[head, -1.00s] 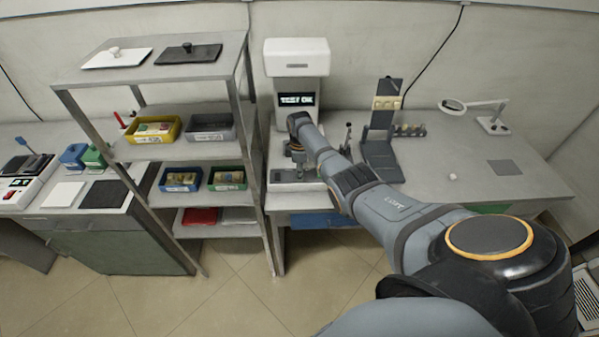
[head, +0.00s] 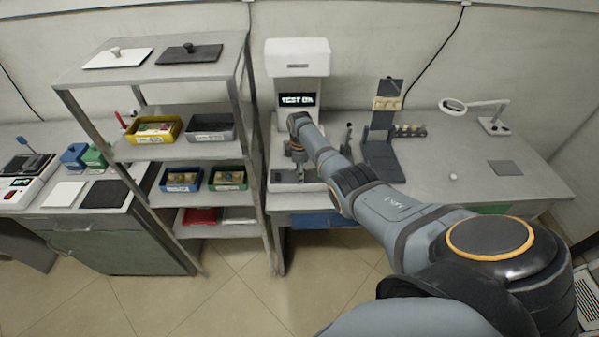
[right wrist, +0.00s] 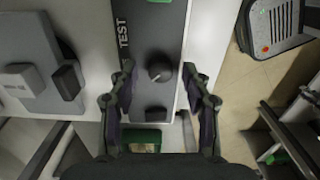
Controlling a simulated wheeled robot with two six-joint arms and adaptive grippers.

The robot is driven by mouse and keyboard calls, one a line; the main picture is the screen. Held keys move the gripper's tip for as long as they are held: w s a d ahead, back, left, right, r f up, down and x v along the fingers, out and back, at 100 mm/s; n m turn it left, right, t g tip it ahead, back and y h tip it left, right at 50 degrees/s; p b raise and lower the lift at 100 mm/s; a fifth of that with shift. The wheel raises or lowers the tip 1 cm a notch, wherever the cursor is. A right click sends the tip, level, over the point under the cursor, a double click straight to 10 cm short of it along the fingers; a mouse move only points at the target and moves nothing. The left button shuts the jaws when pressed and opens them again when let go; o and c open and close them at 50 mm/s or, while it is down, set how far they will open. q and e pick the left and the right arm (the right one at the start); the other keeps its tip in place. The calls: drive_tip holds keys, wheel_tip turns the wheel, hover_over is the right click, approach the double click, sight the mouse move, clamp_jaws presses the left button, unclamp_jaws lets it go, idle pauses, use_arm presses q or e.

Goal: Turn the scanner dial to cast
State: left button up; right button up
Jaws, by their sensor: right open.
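The scanner (head: 297,57) is a white machine at the back of the bench, with a lit screen (head: 297,99) that appears to read TEST OK. In the right wrist view, a dark panel marked TEST (right wrist: 122,33) carries a round black dial (right wrist: 160,72) with a pale pointer line. My right gripper (right wrist: 159,78) is open, one finger on each side of the dial; I cannot tell whether either touches it. In the head view this gripper (head: 298,166) points down at the scanner's front and is partly hidden by my arm. My left gripper is not in view.
A metal shelf rack (head: 263,190) with several small bins stands close to the left of the scanner. A dark stand (head: 382,155) is to its right.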

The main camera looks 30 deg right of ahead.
drive_tip(key=shift+r, duration=0.1)
wheel_tip(320, 180, up, 12)
idle(0.6)
